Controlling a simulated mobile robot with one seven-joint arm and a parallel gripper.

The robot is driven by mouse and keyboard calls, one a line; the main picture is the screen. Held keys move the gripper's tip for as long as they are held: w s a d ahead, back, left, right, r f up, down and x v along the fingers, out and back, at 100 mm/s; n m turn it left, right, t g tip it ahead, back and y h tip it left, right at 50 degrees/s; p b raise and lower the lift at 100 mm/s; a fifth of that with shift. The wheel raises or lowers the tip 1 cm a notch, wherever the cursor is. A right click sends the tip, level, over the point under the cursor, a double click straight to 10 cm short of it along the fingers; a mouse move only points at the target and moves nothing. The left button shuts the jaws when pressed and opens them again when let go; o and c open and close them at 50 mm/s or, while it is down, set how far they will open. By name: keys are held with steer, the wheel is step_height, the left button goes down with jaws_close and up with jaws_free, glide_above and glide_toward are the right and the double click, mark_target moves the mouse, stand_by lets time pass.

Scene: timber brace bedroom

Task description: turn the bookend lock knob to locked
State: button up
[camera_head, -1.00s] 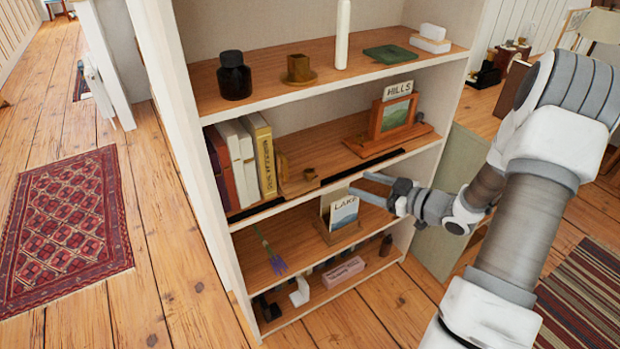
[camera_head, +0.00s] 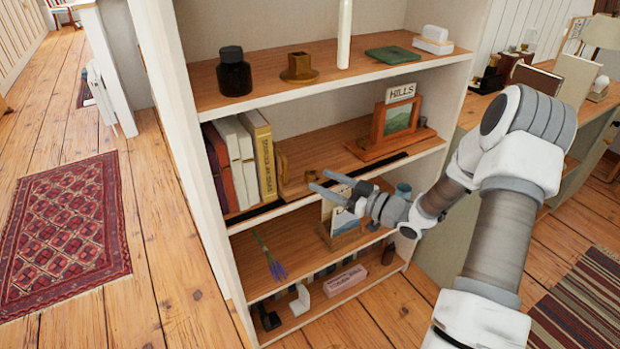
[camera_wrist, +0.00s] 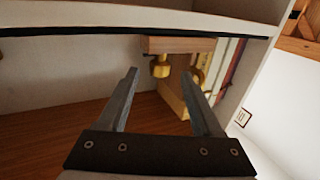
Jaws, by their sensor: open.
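The wooden bookend (camera_head: 296,190) stands on the middle shelf, against the right end of a row of books (camera_head: 240,160). It carries a brass ring-like part (camera_head: 283,168) and a small brass knob (camera_head: 311,176). In the wrist view the wooden bookend (camera_wrist: 170,97) shows ahead, with a brass knob (camera_wrist: 160,68) framed between the fingertips and a second brass part (camera_wrist: 197,74) near the right fingertip. My gripper (camera_head: 318,180) is open and empty, just in front and right of the bookend. I cannot tell whether a finger touches it. No lock marking is readable.
A framed HILLS picture (camera_head: 395,120) stands right on the same shelf. My gripper partly hides a card in a holder (camera_head: 345,215) on the shelf below. The upper shelf (camera_head: 350,82) lies above. A dark strip (camera_head: 390,160) runs along the middle shelf's front edge.

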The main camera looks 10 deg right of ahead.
mark_target(315, 177)
steer(key=x, duration=0.5)
steer(key=shift+b, duration=0.3)
jaws_close()
